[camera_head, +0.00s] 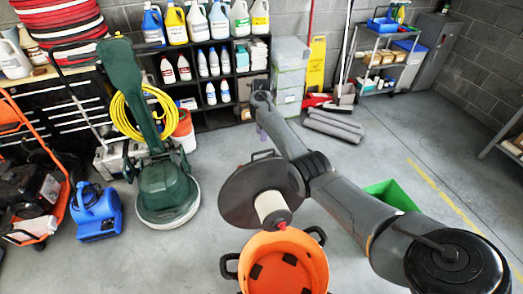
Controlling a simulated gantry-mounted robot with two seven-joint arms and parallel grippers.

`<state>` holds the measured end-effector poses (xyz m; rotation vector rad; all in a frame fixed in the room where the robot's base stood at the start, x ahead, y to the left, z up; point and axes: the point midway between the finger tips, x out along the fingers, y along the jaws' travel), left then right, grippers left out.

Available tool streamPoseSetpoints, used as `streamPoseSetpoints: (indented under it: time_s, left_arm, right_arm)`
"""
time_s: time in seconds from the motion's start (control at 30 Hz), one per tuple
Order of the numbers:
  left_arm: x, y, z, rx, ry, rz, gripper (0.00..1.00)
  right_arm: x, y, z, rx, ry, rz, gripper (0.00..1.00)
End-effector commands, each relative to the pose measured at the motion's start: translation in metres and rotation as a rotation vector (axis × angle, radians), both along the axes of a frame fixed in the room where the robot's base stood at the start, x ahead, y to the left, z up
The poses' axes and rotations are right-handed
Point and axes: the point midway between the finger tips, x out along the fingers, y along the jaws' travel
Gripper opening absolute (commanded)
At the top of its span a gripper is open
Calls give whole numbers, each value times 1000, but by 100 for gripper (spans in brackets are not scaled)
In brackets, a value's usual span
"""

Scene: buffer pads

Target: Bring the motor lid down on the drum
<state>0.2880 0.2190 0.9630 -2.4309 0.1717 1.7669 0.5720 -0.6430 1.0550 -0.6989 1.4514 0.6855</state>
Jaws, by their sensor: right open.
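The orange drum (318,262) stands open at the bottom centre, with dark side handles and dark patches inside; its lower part is cut off by the frame. The dark round motor lid (237,200) is tilted up just behind the drum. Its underside faces me, with a white cylinder and red tip pointing toward the drum. A handle shows at the lid's far edge. My right arm crosses from the lower right, over the lid's right side. My right gripper (261,132) is small, beyond the lid's far edge, and open. My left gripper is not in view.
A green floor machine (167,190) with a yellow hose stands left of the lid. A blue blower (97,212) is further left. A green bin (391,194) sits behind my right arm. Grey rolls (333,126) lie on the floor behind. Floor at the right is clear.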

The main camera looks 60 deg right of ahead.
Motion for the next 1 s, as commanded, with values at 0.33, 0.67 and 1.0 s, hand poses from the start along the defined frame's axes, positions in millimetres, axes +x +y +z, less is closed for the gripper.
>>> streamPoseSetpoints:
  time_s: [0.33,0.67,1.0]
  left_arm:
    - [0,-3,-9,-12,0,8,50]
    - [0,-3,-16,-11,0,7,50]
    - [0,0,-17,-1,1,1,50]
  right_arm:
    - [0,1,-59,2,4,1,40]
    - [0,0,-88,1,3,2,40]
    - [0,0,-90,0,2,2,40]
